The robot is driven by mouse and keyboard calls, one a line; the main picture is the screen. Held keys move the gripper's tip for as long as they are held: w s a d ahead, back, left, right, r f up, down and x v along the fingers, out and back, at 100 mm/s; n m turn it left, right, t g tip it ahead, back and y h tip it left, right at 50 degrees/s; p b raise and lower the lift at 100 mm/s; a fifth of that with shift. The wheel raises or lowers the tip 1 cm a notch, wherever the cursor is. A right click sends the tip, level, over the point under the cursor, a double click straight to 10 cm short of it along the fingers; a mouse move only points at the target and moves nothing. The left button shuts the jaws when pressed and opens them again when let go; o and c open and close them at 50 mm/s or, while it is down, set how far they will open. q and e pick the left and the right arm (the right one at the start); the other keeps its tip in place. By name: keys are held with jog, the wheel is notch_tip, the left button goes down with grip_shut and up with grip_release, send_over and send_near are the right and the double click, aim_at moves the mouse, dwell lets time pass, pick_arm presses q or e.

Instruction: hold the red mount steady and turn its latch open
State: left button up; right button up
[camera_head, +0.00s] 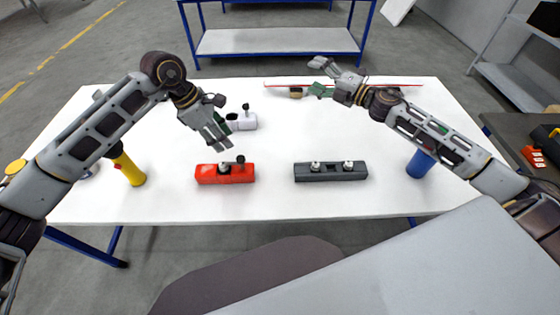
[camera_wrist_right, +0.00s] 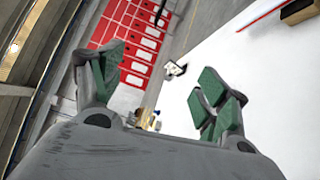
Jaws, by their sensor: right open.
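The red mount (camera_head: 208,176) lies on the white table near its front edge, left of centre. Its dark latch (camera_head: 226,167) sits on top, with a small lever leaning to the right. My left gripper (camera_head: 225,124) hangs above and behind the red mount, clear of it. Its fingers look spread and empty. My right gripper (camera_head: 318,77) is over the far part of the table, well away from the mount. It is open and empty, as its spread green-padded fingers show in the right wrist view (camera_wrist_right: 152,85). The mount is not seen in the right wrist view.
A dark grey block (camera_head: 330,174) with two light knobs lies right of the red mount. A yellow torch (camera_head: 129,169) stands left, a blue cylinder (camera_head: 420,163) right. A red-edged board (camera_head: 400,84) lies at the back.

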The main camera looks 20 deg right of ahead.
jog(key=s+a+f+n+g+y, duration=0.3)
jog(key=s+a+f+n+g, duration=0.2)
jog(key=a+f+n, duration=0.55)
jog(key=n+g, duration=0.6)
jog(key=n, duration=0.7)
send_near(242, 172)
jog(key=d, duration=0.1)
jog(key=w+d, duration=0.1)
jog(key=d, duration=0.2)
jog(key=shift+w, duration=0.3)
jog(key=shift+s+a+f+n, duration=0.2)
jog(key=shift+s+f+n, duration=0.3)
jog(key=shift+n, duration=0.15)
jog(key=shift+a, duration=0.1)
jog(key=shift+x, duration=6.8)
jog(key=shift+c, duration=0.3)
jog(key=shift+s, duration=0.1)
jog(key=c, duration=1.1)
